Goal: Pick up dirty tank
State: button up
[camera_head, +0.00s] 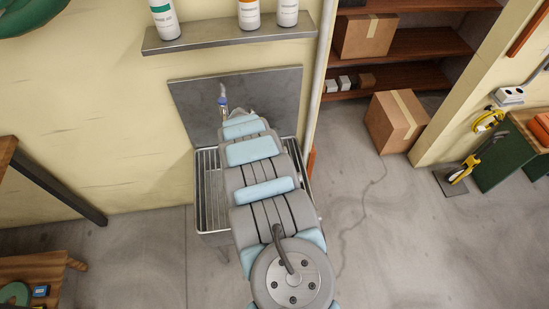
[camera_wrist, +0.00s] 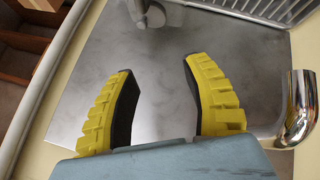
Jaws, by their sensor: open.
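No dirty tank can be made out in either view. My gripper (camera_wrist: 160,68) shows in the wrist view with its two yellow, black-padded fingers spread apart and nothing between them. Behind the fingers is a grey steel panel (camera_wrist: 165,115). In the head view my arm reaches over a steel sink with a ribbed drainboard (camera_head: 211,190) toward the wall panel (camera_head: 275,95), and it hides much of the sink and my gripper. A small blue-topped fitting (camera_head: 222,101) stands at the panel, just left of my arm's far end.
A curved chrome pipe (camera_wrist: 298,112) is close on the right in the wrist view. A shelf (camera_head: 230,36) with several bottles hangs above the sink. A cardboard box (camera_head: 396,122) stands on the floor at right. Open floor (camera_head: 365,235) lies right of the sink.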

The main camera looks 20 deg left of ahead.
jog(key=s+d+r+h+b, duration=0.1)
jog(key=s+h+b, duration=0.2)
jog(key=s+b, duration=0.15)
jog(key=shift+m, duration=0.3)
jog(key=shift+d+b+x, duration=0.25)
jog(key=shift+b+x, duration=1.25)
jog(key=shift+x, duration=0.3)
jog(key=shift+d+b+x, duration=0.25)
jog(key=shift+b+x, duration=1.25)
jog(key=shift+x, duration=0.3)
jog(key=shift+d+b+x, duration=0.25)
jog(key=shift+b+x, duration=1.25)
jog(key=shift+x, duration=0.3)
jog(key=shift+w+d+f+b, duration=0.15)
jog(key=shift+f+b, duration=0.1)
jog(key=shift+f, duration=0.35)
jog(key=shift+w+d+f+b, duration=0.1)
jog(key=shift+w+f+b, duration=0.15)
jog(key=shift+f, duration=0.35)
jog(key=shift+w+d+f+b, duration=0.15)
jog(key=shift+f+b, duration=0.15)
jog(key=shift+f, duration=0.35)
jog(key=shift+w+d+f+b, duration=0.1)
jog(key=shift+w+f+b, duration=0.3)
jog(key=shift+w+f, duration=0.1)
grip_shut()
